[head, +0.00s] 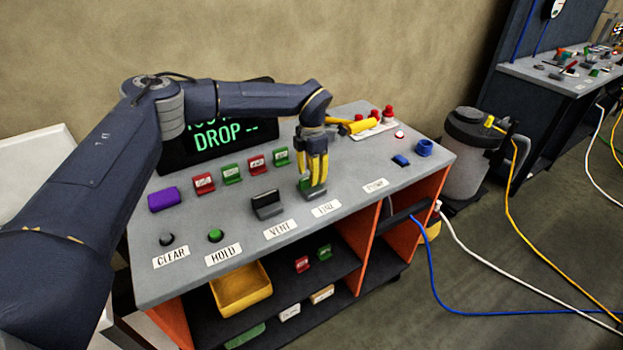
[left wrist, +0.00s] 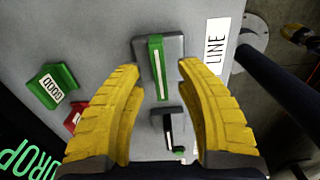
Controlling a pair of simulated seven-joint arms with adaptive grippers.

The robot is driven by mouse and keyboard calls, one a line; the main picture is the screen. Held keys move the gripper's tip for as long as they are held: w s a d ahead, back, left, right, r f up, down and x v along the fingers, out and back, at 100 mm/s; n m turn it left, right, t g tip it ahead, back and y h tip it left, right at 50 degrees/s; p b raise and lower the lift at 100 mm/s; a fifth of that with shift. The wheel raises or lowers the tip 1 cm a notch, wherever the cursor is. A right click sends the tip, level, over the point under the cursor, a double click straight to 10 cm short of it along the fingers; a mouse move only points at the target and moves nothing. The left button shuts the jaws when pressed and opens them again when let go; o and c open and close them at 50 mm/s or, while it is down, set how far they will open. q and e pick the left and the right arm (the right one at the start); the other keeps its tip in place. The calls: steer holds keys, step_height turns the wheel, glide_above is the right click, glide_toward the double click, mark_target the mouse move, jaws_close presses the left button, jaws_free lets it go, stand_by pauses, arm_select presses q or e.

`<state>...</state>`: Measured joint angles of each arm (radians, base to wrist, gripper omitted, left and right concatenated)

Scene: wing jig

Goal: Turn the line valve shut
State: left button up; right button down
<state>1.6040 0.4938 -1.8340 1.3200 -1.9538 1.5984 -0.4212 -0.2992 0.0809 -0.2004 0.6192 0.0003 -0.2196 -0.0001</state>
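The line valve (head: 312,192) is a grey block behind the LINE label (head: 326,208), mostly hidden by my gripper in the head view. In the left wrist view its green-edged bar handle (left wrist: 158,68) stands on the dark base and runs parallel to the LINE label (left wrist: 217,46). My left gripper (head: 316,180) points down over the valve. Its yellow fingers (left wrist: 160,66) are apart, one on each side of the handle, with visible gaps. Contact is not visible. My right gripper is not in view.
The vent valve (head: 266,204), with a black handle, stands just left of the line valve. Red and green tags (head: 232,174) stand behind. A purple block (head: 164,199), two buttons (head: 215,235) and a yellow bin (head: 241,288) are left. Blue parts (head: 424,148) sit right.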

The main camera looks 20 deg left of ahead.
arm_select(q)
step_height(320, 180, up, 10)
steer(key=shift+f, duration=0.15)
stand_by(0.3)
